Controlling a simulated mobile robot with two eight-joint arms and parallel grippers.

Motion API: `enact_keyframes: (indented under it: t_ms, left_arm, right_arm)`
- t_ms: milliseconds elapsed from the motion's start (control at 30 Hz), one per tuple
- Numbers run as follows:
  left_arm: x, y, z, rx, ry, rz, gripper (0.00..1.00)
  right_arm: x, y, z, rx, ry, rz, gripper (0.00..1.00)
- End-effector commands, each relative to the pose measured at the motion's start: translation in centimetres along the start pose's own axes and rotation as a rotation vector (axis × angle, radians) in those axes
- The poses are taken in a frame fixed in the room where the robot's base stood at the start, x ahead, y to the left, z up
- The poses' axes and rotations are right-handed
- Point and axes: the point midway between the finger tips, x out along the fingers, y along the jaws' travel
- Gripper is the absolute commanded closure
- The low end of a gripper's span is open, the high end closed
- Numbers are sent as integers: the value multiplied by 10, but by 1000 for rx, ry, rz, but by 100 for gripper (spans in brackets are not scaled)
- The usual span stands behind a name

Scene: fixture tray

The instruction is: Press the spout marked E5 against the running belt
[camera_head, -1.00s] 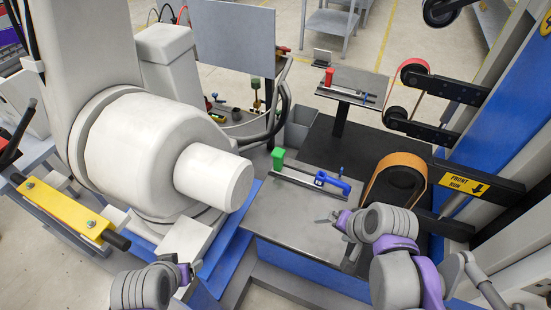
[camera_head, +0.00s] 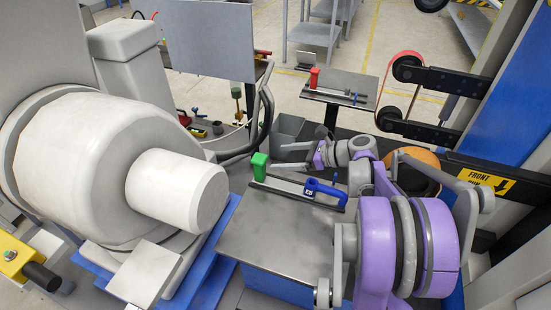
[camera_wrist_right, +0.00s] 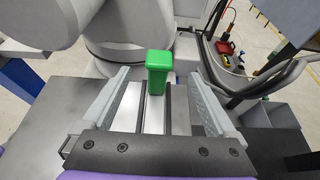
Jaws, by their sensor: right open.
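A green block-shaped piece (camera_head: 260,167) stands upright at the left end of a flat fixture rail (camera_head: 285,186) on the grey table. A blue handled piece (camera_head: 325,192) with a small pale label sits at the rail's right end; I cannot read the label, and no E5 mark is legible. My right gripper (camera_head: 290,156) is open and empty, beyond the rail and pointing left. In the right wrist view the green piece (camera_wrist_right: 158,70) shows between its spread fingers, not touching them. The orange belt (camera_head: 420,157) is partly hidden by my right arm. My left gripper is out of view.
A black-and-yellow FRONT RUN sign (camera_head: 484,181) is beside the orange belt. A red belt (camera_head: 409,62) runs on black arms behind. A small rear table (camera_head: 340,85) bears a red piece. A large white cylindrical machine (camera_head: 90,150) fills the left.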

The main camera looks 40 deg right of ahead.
Motion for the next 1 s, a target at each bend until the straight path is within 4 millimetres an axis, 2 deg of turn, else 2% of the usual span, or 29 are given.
enact_keyframes:
  t_ms: [300, 500, 700, 1000]
  left_arm:
    - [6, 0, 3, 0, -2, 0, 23]
    - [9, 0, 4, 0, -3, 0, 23]
    - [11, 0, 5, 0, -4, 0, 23]
    - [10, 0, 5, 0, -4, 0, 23]
  right_arm:
    - [56, 2, 0, -3, 2, 5, 7]
    - [86, 2, 0, -4, 2, 3, 7]
    - [99, 1, 0, -4, 2, 1, 7]
    - [100, 1, 0, -4, 3, 1, 9]
